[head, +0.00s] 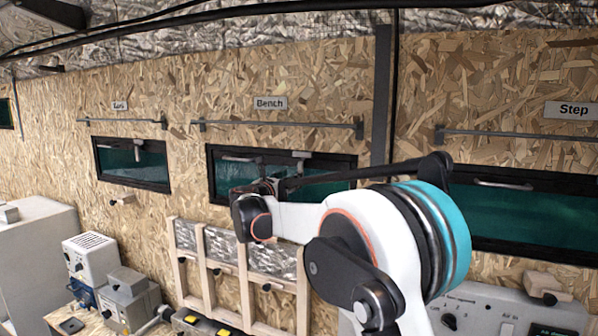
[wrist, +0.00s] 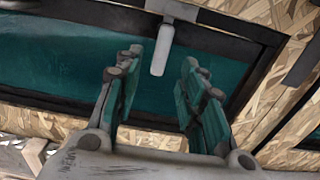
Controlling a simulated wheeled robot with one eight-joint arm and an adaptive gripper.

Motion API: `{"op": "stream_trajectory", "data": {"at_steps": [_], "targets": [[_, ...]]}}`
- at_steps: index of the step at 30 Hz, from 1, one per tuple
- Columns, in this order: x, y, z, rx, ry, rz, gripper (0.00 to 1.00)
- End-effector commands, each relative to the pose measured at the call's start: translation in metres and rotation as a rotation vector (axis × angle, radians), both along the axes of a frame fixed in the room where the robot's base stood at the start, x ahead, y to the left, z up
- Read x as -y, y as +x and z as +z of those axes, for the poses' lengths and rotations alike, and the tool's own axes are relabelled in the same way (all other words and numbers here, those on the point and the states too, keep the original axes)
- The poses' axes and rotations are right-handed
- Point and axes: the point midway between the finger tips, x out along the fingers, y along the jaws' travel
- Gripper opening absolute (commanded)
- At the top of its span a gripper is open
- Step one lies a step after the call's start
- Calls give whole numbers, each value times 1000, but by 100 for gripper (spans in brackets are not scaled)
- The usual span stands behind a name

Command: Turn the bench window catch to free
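The bench window (head: 228,180) is a dark-framed teal pane under the "Bench" sign (head: 270,103). Its catch (head: 302,155) is a pale piece at the top of the frame, right of the window's middle. In the wrist view the catch (wrist: 162,48) has a pale base at the top edge and a lever pointing down over the pane. My gripper (wrist: 157,85) is open, with a teal-padded finger on either side of the lever's lower end. No finger visibly touches it. In the head view my gripper (head: 268,186) is small and partly hidden by my arm.
A rail (head: 240,123) runs above the bench window. A pale bar handle (head: 240,158) is at the window's upper left. Similar windows stand left (head: 132,165) and right (head: 520,215). A wooden rack (head: 205,265) and instrument boxes (head: 90,258) are below.

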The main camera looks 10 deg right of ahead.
Motion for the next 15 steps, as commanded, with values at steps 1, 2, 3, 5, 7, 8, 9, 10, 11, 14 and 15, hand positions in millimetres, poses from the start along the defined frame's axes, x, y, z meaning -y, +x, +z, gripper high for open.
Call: {"op": "stream_trajectory", "data": {"at_steps": [1,2,3,5,7,8,9,10,11,14,15], "targets": [[8,9,2,0,0,-2,37],[11,14,2,0,0,-2,37],[15,20,3,0,0,-2,37],[21,28,3,1,1,-2,37],[28,37,2,1,1,-1,37],[30,40,2,1,1,-1,37],[32,44,2,1,1,-1,37],[34,47,2,1,1,-1,37],[36,49,1,1,1,-1,37],[40,54,1,1,1,0,37],[41,56,1,0,1,0,37]]}}
